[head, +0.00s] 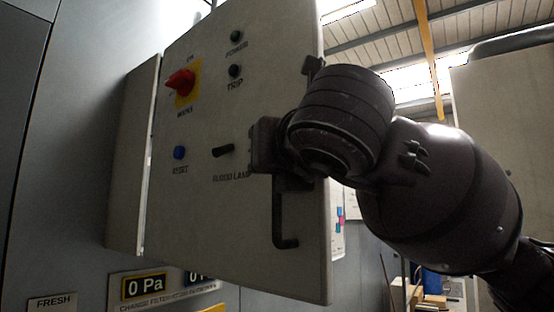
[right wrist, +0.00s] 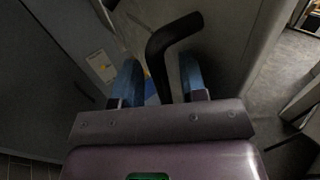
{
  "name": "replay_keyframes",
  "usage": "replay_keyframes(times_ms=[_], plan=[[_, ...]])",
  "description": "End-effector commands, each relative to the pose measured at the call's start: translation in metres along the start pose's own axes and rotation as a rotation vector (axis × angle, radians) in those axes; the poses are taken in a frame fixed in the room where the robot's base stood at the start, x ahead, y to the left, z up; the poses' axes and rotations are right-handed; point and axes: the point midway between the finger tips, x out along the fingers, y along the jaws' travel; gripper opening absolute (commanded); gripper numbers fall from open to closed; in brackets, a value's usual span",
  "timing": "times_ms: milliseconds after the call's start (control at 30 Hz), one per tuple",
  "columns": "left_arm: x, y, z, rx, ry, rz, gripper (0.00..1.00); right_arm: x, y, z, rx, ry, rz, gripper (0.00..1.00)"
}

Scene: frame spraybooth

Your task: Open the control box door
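The control box door (head: 235,230) is a pale panel with switches and lamps in the head view. It stands out at an angle from the box body (head: 132,160), with a bright gap along its left edge. A black bar handle (head: 285,240) is near the door's right edge; my right arm hides its middle. My right gripper (head: 262,145) is at the handle. In the right wrist view the handle (right wrist: 160,60) runs between the two blue fingers of that gripper (right wrist: 161,82), with a gap showing on either side. My left gripper is not in view.
The door carries a red and yellow rotary switch (head: 181,82), a blue reset button (head: 179,152) and a black flood lamp switch (head: 223,150). Open room shows beyond the door's right edge.

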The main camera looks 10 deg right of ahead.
Motion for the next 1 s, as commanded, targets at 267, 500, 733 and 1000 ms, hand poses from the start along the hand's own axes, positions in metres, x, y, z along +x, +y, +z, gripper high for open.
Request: replay_keyframes(times_ms=[267, 500, 733, 1000], plan=[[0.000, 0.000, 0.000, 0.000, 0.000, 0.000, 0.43, -0.001, 0.000, 0.000, 0.000, 0.000, 0.000, 0.39], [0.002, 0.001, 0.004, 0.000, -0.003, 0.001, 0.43, -0.026, 0.001, -0.001, -0.001, -0.003, 0.003, 0.39], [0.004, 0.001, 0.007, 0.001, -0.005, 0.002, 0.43, -0.069, 0.000, 0.000, 0.000, -0.004, 0.003, 0.39], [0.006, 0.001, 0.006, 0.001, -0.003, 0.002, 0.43, -0.102, 0.000, 0.000, 0.000, -0.002, 0.002, 0.39]])
